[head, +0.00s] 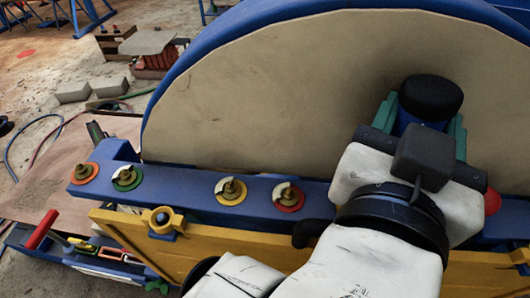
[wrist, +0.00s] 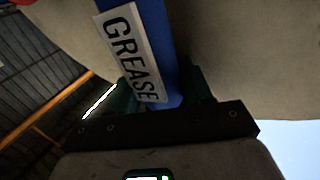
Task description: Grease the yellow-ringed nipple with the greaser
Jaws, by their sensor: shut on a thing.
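The yellow-ringed nipple (head: 230,190) stands on the blue beam in the head view, third from the left, with a pale piece at its top. My gripper (head: 426,118) has green fingers and is shut on the blue greaser (head: 431,97), which shows a black round end upward. The greaser is right of and apart from the yellow-ringed nipple. In the wrist view the greaser (wrist: 137,45) shows its white GREASE label, between the fingers. Its other end is hidden in both views.
The blue beam (head: 175,188) also carries orange-ringed (head: 84,173), green-ringed (head: 127,178) and red-ringed (head: 288,196) nipples. A large blue-rimmed wheel (head: 270,100) rises behind it. A yellow beam (head: 200,256) runs in front. A tool tray (head: 95,262) is at lower left.

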